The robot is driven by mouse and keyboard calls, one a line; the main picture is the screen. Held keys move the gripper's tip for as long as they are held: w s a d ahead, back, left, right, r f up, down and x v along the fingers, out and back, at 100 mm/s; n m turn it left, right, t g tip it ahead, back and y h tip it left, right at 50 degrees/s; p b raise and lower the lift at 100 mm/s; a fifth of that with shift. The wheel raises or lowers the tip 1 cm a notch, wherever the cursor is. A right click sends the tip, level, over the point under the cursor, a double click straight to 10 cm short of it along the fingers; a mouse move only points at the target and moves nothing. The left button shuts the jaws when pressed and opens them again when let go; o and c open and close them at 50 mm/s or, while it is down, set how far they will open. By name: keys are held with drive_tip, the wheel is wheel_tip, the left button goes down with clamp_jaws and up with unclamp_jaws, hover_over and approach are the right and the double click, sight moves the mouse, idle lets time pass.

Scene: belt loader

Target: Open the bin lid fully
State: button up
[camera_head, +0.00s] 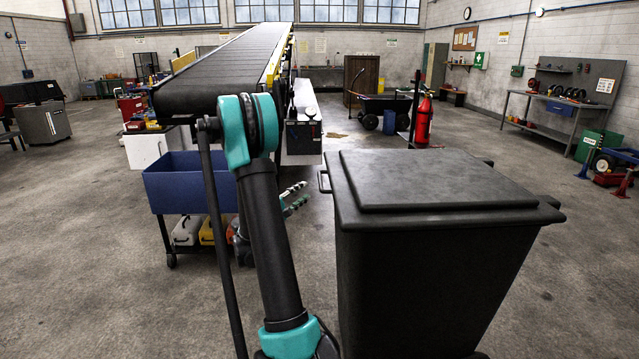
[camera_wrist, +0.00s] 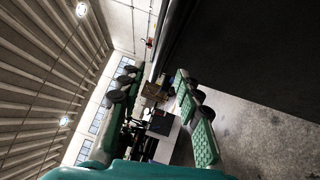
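The black bin (camera_head: 430,280) stands upright at the right of the head view, close to me. Its lid (camera_head: 430,180) lies flat and closed on top. A bar handle (camera_head: 323,182) sticks out at the bin's upper left side. My gripper (camera_head: 296,198) is left of the bin, a little below lid height, apart from it. In the wrist view my gripper (camera_wrist: 156,80) has its two green padded fingers spread with nothing between them. A large dark surface (camera_wrist: 250,50), apparently the bin's side, fills the upper right there.
A conveyor belt (camera_head: 225,65) rises away behind my arm. A blue cart (camera_head: 190,185) with containers below stands left of my arm. A red extinguisher (camera_head: 423,122) and a dark wagon (camera_head: 385,104) stand behind the bin.

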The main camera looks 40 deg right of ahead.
sight(320, 179)
drive_tip(key=x, duration=1)
clamp_jaws()
